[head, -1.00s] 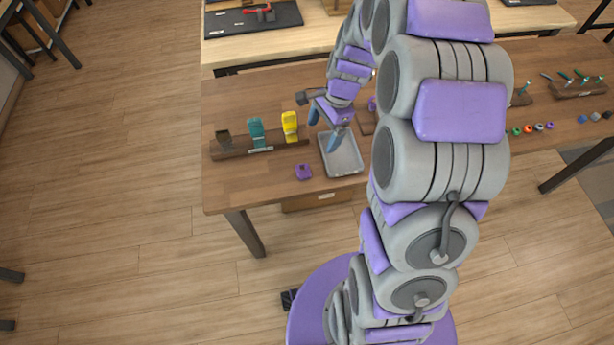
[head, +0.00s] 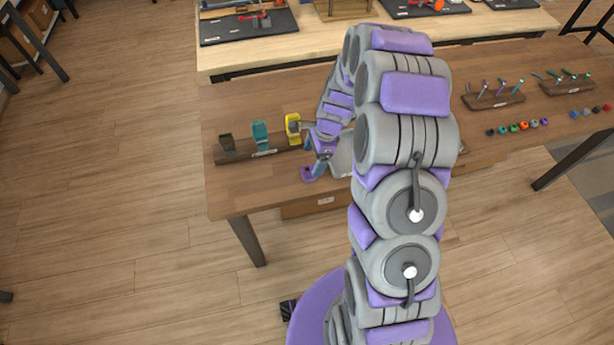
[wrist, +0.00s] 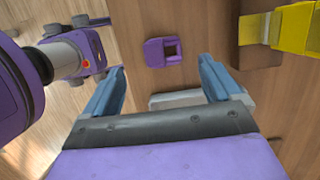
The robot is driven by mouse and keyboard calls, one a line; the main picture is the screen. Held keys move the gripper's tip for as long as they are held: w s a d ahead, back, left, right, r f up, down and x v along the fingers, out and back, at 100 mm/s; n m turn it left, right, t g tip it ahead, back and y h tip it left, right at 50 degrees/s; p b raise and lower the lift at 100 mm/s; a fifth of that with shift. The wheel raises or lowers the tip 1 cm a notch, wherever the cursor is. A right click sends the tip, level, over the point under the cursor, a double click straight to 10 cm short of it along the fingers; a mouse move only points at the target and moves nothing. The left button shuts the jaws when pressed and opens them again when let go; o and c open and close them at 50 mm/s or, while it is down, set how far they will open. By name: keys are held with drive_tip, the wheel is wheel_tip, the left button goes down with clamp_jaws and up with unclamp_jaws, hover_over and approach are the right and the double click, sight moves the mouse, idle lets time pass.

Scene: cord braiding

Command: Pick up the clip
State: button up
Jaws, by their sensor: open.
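A small purple clip (head: 307,174) with a square opening lies loose on the brown table. In the wrist view the purple clip (wrist: 155,52) lies ahead of my fingers, between their lines and apart from them. My gripper (head: 314,160) is above the table close to the clip, and one finger partly overlaps the clip in the head view. In the wrist view my gripper (wrist: 162,72) has its two blue fingers spread wide with nothing held between them.
A wooden rack (head: 232,155) holds a dark, a teal (head: 260,133) and a yellow clip (head: 293,128) to the left. A grey tray (head: 341,160), partly hidden by my arm, lies just right of my gripper. Bare table lies left of the purple clip.

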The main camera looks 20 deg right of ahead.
sight(307, 172)
drive_tip(key=shift+a+x, duration=0.2)
drive_tip(key=shift+x, duration=0.75)
drive_tip(key=shift+f, duration=0.2)
drive_tip(key=shift+w+d+f+b, duration=0.1)
drive_tip(key=shift+d+f+b, duration=0.5)
drive_tip(key=shift+d+f, duration=0.45)
drive_tip(key=shift+b+x, duration=0.45)
drive_tip(key=shift+x, duration=0.75)
drive_tip(key=shift+a+f, duration=0.2)
drive_tip(key=shift+a, duration=1.2)
drive_tip(key=shift+w+d, duration=0.1)
drive_tip(key=shift+d, duration=0.1)
drive_tip(key=shift+c, duration=1.2)
drive_tip(key=shift+d, duration=0.7)
drive_tip(key=shift+c, duration=1.4)
drive_tip(key=shift+d, duration=0.2)
drive_tip(key=c, duration=0.3)
drive_tip(key=shift+a, duration=0.5)
drive_tip(key=c, duration=0.3)
drive_tip(key=shift+a+r, duration=0.1)
drive_tip(key=shift+a, duration=0.25)
